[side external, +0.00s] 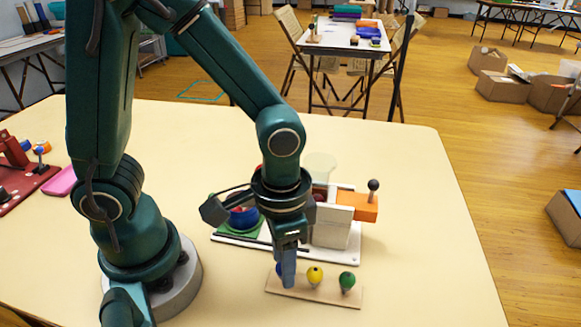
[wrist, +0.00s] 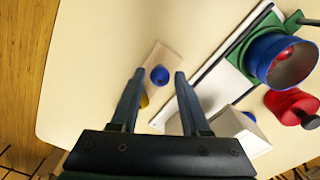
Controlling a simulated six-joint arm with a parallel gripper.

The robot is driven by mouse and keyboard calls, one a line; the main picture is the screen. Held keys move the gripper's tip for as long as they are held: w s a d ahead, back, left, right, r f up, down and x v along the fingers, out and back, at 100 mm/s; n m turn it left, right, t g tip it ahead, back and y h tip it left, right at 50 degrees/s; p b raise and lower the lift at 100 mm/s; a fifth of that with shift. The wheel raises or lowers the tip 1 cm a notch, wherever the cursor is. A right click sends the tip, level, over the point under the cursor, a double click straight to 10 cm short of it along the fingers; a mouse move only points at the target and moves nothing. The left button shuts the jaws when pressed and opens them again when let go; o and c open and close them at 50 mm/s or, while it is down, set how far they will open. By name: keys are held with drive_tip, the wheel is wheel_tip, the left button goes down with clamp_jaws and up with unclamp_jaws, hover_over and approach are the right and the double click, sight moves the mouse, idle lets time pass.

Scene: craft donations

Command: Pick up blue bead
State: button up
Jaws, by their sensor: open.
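The blue bead (wrist: 159,75) sits on a light wooden board (wrist: 172,58), seen in the wrist view between my open fingertips and apart from them in the picture. In the side view, only a sliver of the blue bead (side external: 279,268) shows behind my gripper (side external: 287,280), which points down over the left end of the board (side external: 325,296). The yellow bead (side external: 315,275) and green bead (side external: 347,281) stand on the same board to the right. In the wrist view, the yellow bead (wrist: 144,102) is partly hidden by my left finger. My gripper is empty.
Behind the board stands a white-based assembly with a pale block (side external: 331,225), an orange drawer-like part (side external: 358,206) and a blue cup (side external: 244,218) on a green plate. A red knobbed piece (wrist: 290,106) is near the cup. The table (side external: 430,260) is clear at right.

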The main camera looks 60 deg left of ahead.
clamp_jaws()
drive_tip(key=shift+r, duration=0.1)
drive_tip(key=shift+r, duration=3.7)
